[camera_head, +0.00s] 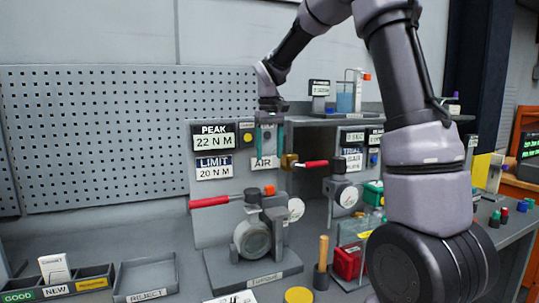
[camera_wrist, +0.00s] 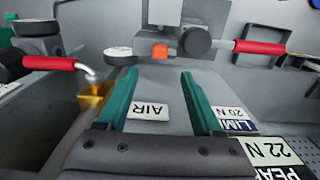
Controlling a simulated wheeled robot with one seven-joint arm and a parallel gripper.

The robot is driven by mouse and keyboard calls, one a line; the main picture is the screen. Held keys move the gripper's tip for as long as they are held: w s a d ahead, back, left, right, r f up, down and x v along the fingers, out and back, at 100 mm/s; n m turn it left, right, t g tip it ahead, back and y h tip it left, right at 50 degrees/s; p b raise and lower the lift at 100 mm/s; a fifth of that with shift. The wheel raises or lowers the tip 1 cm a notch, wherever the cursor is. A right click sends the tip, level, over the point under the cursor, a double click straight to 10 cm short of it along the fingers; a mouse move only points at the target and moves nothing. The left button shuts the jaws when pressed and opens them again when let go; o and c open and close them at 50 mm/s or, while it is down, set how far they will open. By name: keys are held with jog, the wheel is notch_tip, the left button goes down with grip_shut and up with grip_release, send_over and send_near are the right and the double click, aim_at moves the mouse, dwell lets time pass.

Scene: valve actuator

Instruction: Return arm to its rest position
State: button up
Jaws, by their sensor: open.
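My gripper (camera_head: 267,135) is at the front of the grey panel below the shelf, next to the AIR label (camera_head: 264,162). My arm arches down to it from the top right of the head view. In the wrist view my gripper (camera_wrist: 158,76) shows two green fingers spread apart. Nothing is between them but the panel face and the AIR label (camera_wrist: 148,111) behind. Whether the fingertips touch the panel cannot be told.
The left station has a red-handled lever (camera_head: 212,201) and a round gauge (camera_head: 252,239). A brass fitting (camera_head: 289,161) and another red handle (camera_head: 316,164) sit close right of my gripper. A pegboard (camera_head: 120,130) fills the left.

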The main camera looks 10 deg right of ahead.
jog(key=s+d+r+m+t, duration=0.2)
jog(key=s, duration=0.6)
jog(key=s+d+r+m+t+y, duration=0.1)
jog(key=s+d+r+m+t, duration=0.1)
jog(key=s, duration=0.6)
jog(key=s+d+r+m+t+y, duration=0.1)
jog(key=s+d+r+m+t, duration=0.1)
jog(key=s, duration=0.6)
jog(key=shift+s+d+r+t, duration=0.4)
jog(key=shift+d+r+t, duration=0.2)
jog(key=shift+d+r, duration=0.45)
jog(key=shift+d+f, duration=0.15)
dwell(0.6)
